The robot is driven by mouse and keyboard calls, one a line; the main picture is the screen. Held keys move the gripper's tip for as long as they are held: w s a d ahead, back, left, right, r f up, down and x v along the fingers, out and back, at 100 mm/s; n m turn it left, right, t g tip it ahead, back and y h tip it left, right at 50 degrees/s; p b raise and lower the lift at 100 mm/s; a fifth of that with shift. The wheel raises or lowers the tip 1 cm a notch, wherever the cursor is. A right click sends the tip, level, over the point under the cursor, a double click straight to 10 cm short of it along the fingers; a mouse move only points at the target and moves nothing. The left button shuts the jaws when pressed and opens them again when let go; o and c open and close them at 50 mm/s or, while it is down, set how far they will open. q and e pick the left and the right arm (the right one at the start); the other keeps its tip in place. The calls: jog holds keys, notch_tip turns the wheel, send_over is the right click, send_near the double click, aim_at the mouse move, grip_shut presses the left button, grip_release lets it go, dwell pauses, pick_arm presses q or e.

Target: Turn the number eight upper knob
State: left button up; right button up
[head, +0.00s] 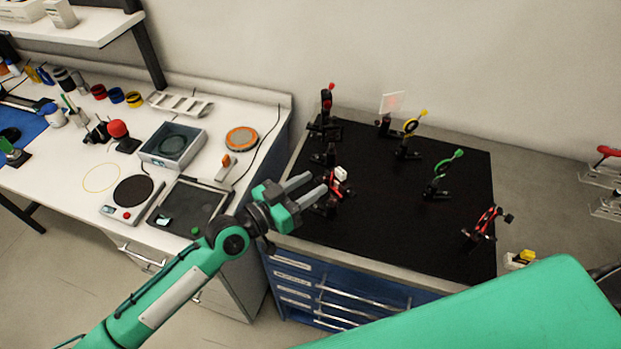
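Several optical mounts stand on the black breadboard (385,215) of the bench. A mount with red parts and a white block (341,173) is at its left side, just beyond my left gripper (312,185). The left gripper is open, its two grey fingers apart with nothing visible between them; contact with that mount cannot be told. Number labels are too small to read, so knob eight cannot be picked out. My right gripper is not visible.
A white table (75,165) on the left holds a scale (132,195), a grey box (172,145) and a dark tray (190,208). Blue drawers (320,290) lie under the breadboard. My green arm covers the lower right. The breadboard's middle is clear.

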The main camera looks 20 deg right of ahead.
pick_arm(q)
jog(key=shift+w+d, duration=0.15)
jog(key=shift+d, duration=0.25)
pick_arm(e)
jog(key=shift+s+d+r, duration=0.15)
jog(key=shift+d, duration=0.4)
pick_arm(q)
grip_shut()
jog(key=shift+n+b, duration=0.4)
jog(key=shift+n, duration=1.7)
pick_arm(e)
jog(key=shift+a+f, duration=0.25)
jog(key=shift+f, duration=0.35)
